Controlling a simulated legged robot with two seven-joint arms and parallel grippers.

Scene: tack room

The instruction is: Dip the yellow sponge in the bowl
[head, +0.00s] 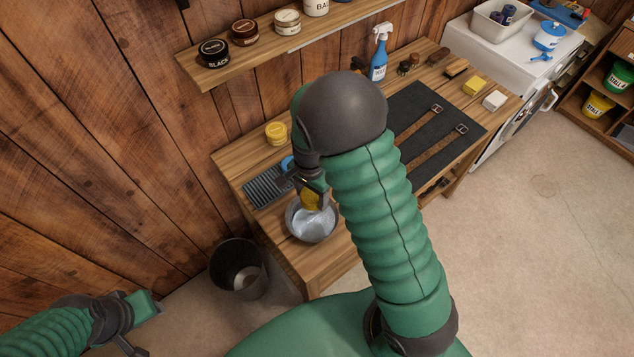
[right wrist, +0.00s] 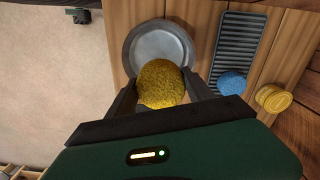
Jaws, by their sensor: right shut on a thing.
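The yellow sponge (head: 310,201) is held in my right gripper (head: 313,197) over the metal bowl (head: 290,222) on the wooden bench. In the right wrist view the round sponge (right wrist: 163,84) sits between both fingers and overlaps the near rim of the bowl (right wrist: 132,52). I cannot tell whether it touches the bowl or its contents. The inside of the bowl looks pale grey and shiny.
A ridged dark rack (head: 264,187) and a blue round sponge (right wrist: 231,83) lie beside the bowl, near a yellow tin (head: 276,133). A dark bucket (head: 238,268) stands on the floor. A black mat (head: 415,107) with straps and a blue spray bottle (head: 379,60) are farther right.

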